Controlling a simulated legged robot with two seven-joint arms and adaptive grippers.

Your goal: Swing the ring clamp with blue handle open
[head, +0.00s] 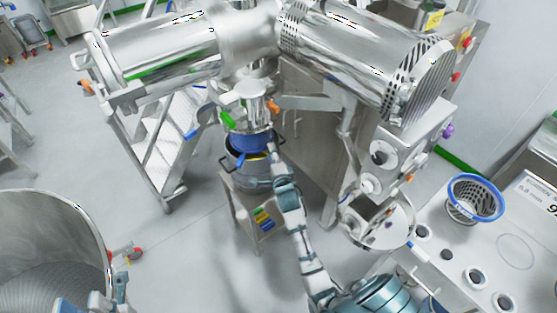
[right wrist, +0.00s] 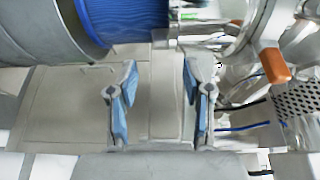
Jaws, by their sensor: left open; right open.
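A blue handle (head: 192,131) sticks out to the left of the steel outlet (head: 250,97) under the machine. It looks like the ring clamp's handle; its ring is too small to make out. A green handle (head: 227,118) and an orange handle (head: 273,107) are on the same outlet. In the right wrist view the orange handle (right wrist: 275,65) sits on a steel ring to the right. My right gripper (head: 271,152) is open and empty, just right of the blue sleeve (head: 249,143); its fingers (right wrist: 157,105) show apart. My left gripper (head: 97,298) is at the bottom left, partly cut off, with nothing seen in it.
A steel pot (head: 246,166) stands under the sleeve on a small stand. Two large steel cylinders (head: 165,53) reach across above. A big steel drum (head: 50,235) is at the left. A bench (head: 455,240) with a blue-rimmed basket (head: 475,199) is at the right. The floor at left centre is clear.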

